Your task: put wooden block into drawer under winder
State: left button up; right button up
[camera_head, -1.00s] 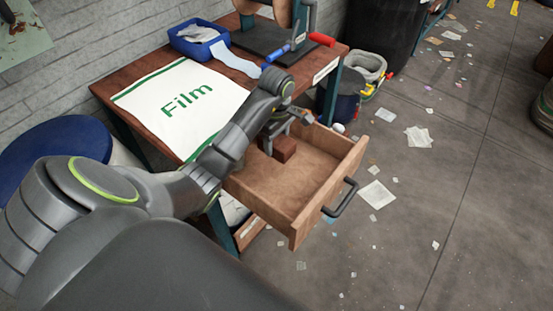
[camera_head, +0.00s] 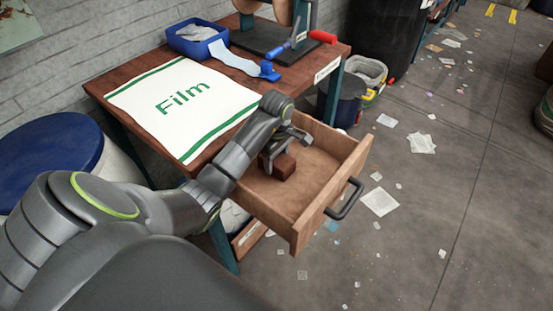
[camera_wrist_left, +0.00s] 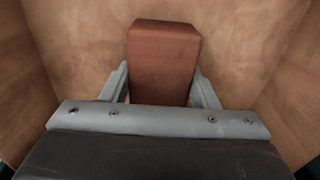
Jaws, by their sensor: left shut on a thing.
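The reddish-brown wooden block (camera_head: 283,167) is inside the open drawer (camera_head: 312,211) under the table with the winder. My left gripper (camera_head: 273,160) reaches down into the drawer and is shut on the block. In the left wrist view the block (camera_wrist_left: 163,62) stands between the two fingers (camera_wrist_left: 162,88), with the pale wooden drawer walls around it. I cannot tell whether the block touches the drawer floor. The winder (camera_head: 278,35) stands on the table top, partly cut off by the upper edge. My right gripper is not in view.
The drawer's dark handle (camera_head: 345,199) sticks out to the right. The floor at right has scattered paper scraps (camera_head: 380,201).

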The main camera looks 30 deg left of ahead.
aim_at(277, 158)
pick_arm(q)
jog(key=o, duration=1.1)
jog(key=shift+f, duration=0.1)
jog(key=shift+r+p, duration=0.25)
jog(key=shift+p, duration=0.05)
notch_tip(277, 158, up, 7)
jog(key=p, duration=0.4)
jog(key=shift+r+p, duration=0.1)
jog(key=shift+p, duration=0.3)
notch_tip(277, 158, up, 3)
jog(key=p, duration=0.2)
jog(key=shift+p, duration=0.4)
jog(key=shift+r+p, duration=0.85)
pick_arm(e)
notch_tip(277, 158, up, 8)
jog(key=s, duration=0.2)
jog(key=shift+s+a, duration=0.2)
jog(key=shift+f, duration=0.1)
